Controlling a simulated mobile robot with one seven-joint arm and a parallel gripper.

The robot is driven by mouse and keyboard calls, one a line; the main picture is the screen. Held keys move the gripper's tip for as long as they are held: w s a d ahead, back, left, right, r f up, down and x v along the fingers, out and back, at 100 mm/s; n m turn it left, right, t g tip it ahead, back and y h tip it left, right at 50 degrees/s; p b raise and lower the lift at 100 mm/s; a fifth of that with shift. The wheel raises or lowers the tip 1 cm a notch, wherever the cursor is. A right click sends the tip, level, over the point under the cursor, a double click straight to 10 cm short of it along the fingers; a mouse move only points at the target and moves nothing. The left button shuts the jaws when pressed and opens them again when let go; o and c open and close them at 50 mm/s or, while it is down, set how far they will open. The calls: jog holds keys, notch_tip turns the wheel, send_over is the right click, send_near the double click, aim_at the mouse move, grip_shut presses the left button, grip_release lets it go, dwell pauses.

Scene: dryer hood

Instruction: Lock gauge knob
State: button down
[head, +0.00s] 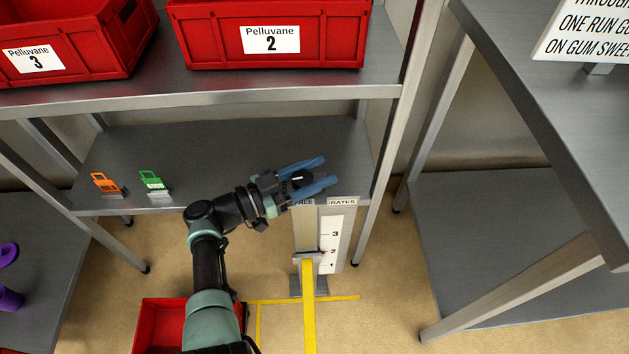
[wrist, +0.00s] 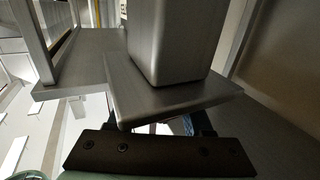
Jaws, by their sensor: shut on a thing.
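The gauge (head: 305,235) is an upright grey post below the lower shelf's front edge, with a white scale plate (head: 331,240) marked 3, 2, 1. Labels at its top read "RATES" (head: 342,202) and, partly covered, "FREE" (head: 303,202). My gripper (head: 318,172), with blue fingers, is at the top of the post. It is shut on a small dark knob (head: 301,178), which shows between the fingers. In the wrist view a grey metal block and plate (wrist: 170,95) fill the middle and hide most of the fingers and the knob.
Red bins labelled Pelluvane 3 (head: 75,45) and Pelluvane 2 (head: 270,35) stand on the upper shelf. Orange (head: 106,184) and green (head: 153,182) tags stand on the lower shelf. A red bin (head: 160,320) is below my arm.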

jog(key=m+g+b, duration=0.1)
jog(key=g+b, duration=0.1)
jog(key=shift+s+f+m+h+b, duration=0.1)
jog(key=shift+f+m+h+b, duration=0.05)
jog(key=shift+m+h+b, duration=0.2)
jog(key=shift+d+g+b, duration=0.1)
jog(key=shift+g+b, duration=0.35)
jog(key=shift+g, duration=0.05)
jog(key=shift+s+r+m, duration=0.1)
jog(key=shift+r+m, duration=0.15)
jog(key=shift+c, duration=1.5)
grip_release()
jog(key=b+v, duration=0.4)
jog(key=v, duration=0.9)
jog(key=shift+f+b, duration=0.2)
jog(key=shift+b, duration=0.15)
